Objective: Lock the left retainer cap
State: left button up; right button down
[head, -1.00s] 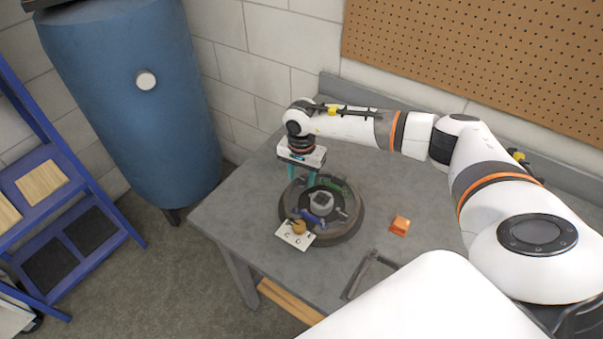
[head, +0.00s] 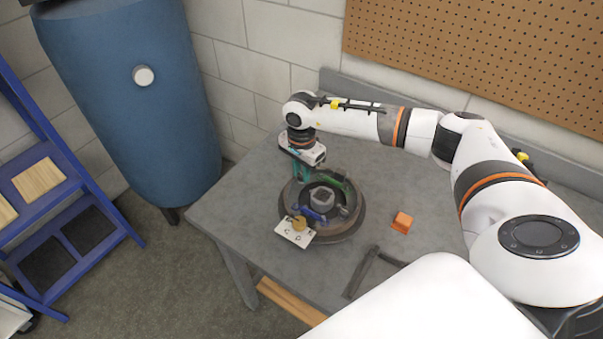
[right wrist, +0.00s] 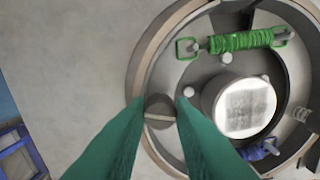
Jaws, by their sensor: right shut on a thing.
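The left retainer cap (right wrist: 160,111) is a small grey disc with a light slot across it, on the left side of the round drum-brake assembly in the right wrist view. My right gripper (right wrist: 161,104) is shut on the cap, with one green finger on each side of it. In the head view, my right gripper (head: 301,174) points down at the back left of the assembly (head: 353,226), and its fingers hide the cap there. My left gripper is not in view.
A green spring (right wrist: 240,41), a grey central hub (right wrist: 245,107) and a blue part (right wrist: 262,150) sit inside the assembly. An orange block (head: 402,222) lies to the right. The left tabletop is clear.

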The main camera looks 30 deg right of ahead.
jog(key=m+b, duration=0.2)
jog(key=m, duration=0.1)
jog(key=shift+f+m, duration=0.1)
jog(key=shift+m, duration=0.3)
jog(key=m+b, duration=0.1)
jog(key=m, duration=0.2)
jog(key=shift+m+b, duration=0.3)
jog(key=m+b, duration=0.1)
jog(key=m, duration=0.2)
jog(key=shift+m, duration=0.3)
jog(key=shift+m+b, duration=0.5)
jog(key=shift+m, duration=1.1)
jog(key=shift+r, duration=0.2)
jog(key=c, duration=1.3)
grip_release()
jog(key=shift+o, duration=0.2)
notch_tip(320, 180, up, 12)
jog(key=b, duration=0.2)
